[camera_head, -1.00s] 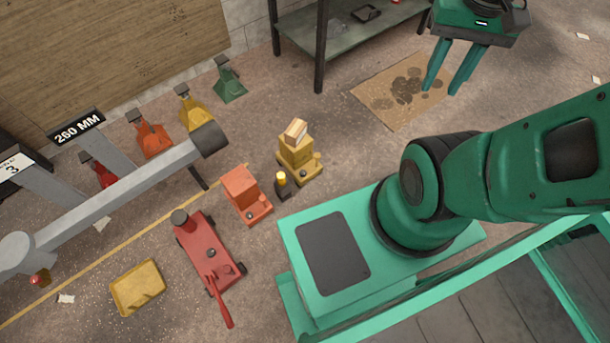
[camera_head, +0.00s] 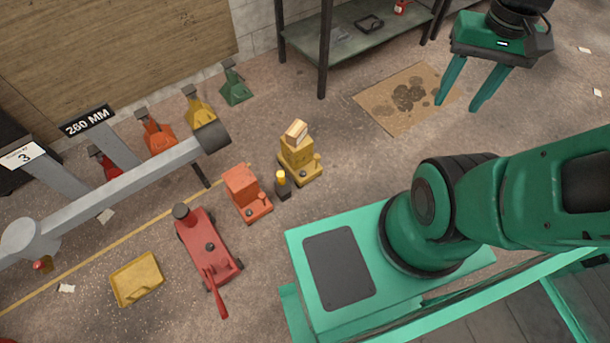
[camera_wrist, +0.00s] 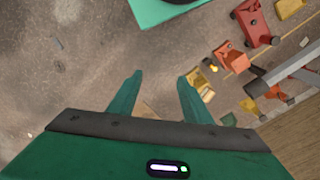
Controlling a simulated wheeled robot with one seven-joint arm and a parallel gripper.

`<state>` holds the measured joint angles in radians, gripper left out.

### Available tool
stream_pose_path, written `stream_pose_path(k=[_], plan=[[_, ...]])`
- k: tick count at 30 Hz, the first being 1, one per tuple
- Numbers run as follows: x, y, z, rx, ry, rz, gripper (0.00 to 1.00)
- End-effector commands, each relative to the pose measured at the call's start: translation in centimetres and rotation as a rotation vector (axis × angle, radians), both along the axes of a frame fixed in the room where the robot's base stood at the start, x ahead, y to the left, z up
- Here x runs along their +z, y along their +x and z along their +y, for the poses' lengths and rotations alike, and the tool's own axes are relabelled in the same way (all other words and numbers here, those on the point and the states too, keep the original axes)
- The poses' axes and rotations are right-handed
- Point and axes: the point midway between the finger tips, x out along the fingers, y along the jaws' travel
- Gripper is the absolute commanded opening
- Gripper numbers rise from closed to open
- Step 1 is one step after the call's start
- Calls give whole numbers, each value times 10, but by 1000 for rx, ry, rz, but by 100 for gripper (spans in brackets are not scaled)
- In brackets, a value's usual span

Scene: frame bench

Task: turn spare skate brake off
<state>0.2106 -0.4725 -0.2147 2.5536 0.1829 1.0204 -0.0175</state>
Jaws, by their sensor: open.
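An orange skate-like block (camera_head: 246,193) with small knobs on its low front stands on the floor left of centre. A yellow one (camera_head: 299,161) with a knob stands behind and right of it, with pale wooden blocks (camera_head: 296,132) on top. A small black piece with a yellow top (camera_head: 282,184) stands between them. I cannot tell which is the spare skate or how its brake is set. My gripper (camera_head: 457,107) is open and empty, high at the upper right, well away from both. In the wrist view the orange block (camera_wrist: 231,57) and yellow block (camera_wrist: 200,84) lie beyond my fingers (camera_wrist: 160,76).
A red floor jack (camera_head: 208,245) and a yellow tray (camera_head: 137,279) lie at front left. A grey beam (camera_head: 110,192) crosses above coloured stands (camera_head: 198,108). A metal shelf (camera_head: 350,42) stands behind. A stained brown mat (camera_head: 390,112) lies on otherwise open floor at right.

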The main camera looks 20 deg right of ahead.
Motion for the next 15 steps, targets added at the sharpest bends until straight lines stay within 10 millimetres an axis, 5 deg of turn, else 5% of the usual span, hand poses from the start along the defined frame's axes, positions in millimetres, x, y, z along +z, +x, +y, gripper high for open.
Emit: stream_pose_path(k=[15], plan=[[-67, 190, -37, 162, -145, -105, 45]])
